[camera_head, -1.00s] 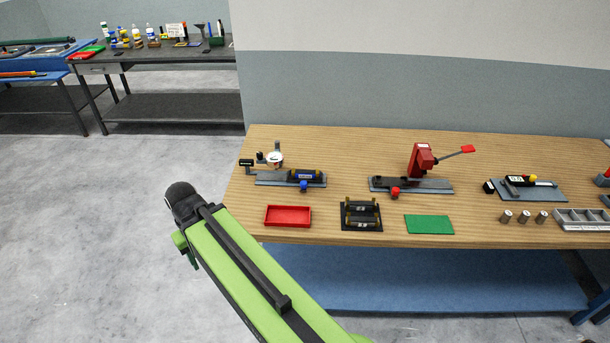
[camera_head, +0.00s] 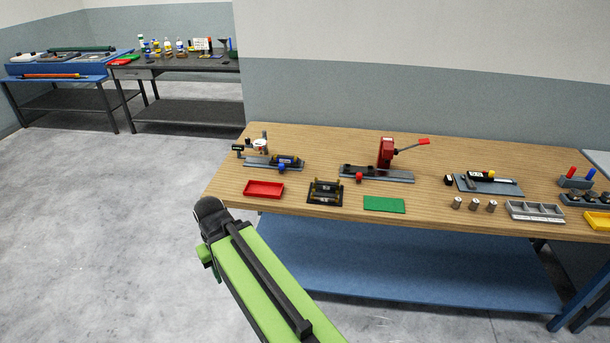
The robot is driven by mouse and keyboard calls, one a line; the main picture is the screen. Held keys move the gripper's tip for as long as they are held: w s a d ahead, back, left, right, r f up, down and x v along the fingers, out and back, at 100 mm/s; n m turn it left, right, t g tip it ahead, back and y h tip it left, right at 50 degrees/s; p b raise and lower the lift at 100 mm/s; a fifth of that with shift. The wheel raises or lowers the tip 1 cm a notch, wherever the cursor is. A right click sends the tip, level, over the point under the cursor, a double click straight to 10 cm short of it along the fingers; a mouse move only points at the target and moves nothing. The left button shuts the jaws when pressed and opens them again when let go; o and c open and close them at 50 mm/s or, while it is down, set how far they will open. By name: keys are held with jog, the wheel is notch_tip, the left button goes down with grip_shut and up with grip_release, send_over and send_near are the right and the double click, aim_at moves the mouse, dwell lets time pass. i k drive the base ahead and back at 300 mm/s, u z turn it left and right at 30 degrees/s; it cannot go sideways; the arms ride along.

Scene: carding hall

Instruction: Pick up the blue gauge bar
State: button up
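A small dark bar with a blue middle (camera_head: 288,161) lies on the left grey fixture (camera_head: 258,162) on the wooden bench; it looks like the blue gauge bar, but it is small here. A blue knob (camera_head: 282,169) sits at the fixture's front edge. My green arm reaches up from the bottom of the picture, its black end joint left of the bench's front edge, apart from everything on the bench. My gripper's fingers do not show.
On the wooden bench (camera_head: 459,222) are a red tray (camera_head: 264,190), a black rack (camera_head: 325,199), a green mat (camera_head: 384,205), a red toggle clamp (camera_head: 387,153) and several metal cylinders. Open floor (camera_head: 110,215) lies to the left. A dark table (camera_head: 185,67) stands at the back.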

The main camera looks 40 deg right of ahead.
aim_at(285, 159)
jog(key=z, duration=0.55)
jog(key=i, duration=1.2)
jog(key=u, duration=0.6)
jog(key=i, duration=0.95)
jog(key=u, duration=0.75)
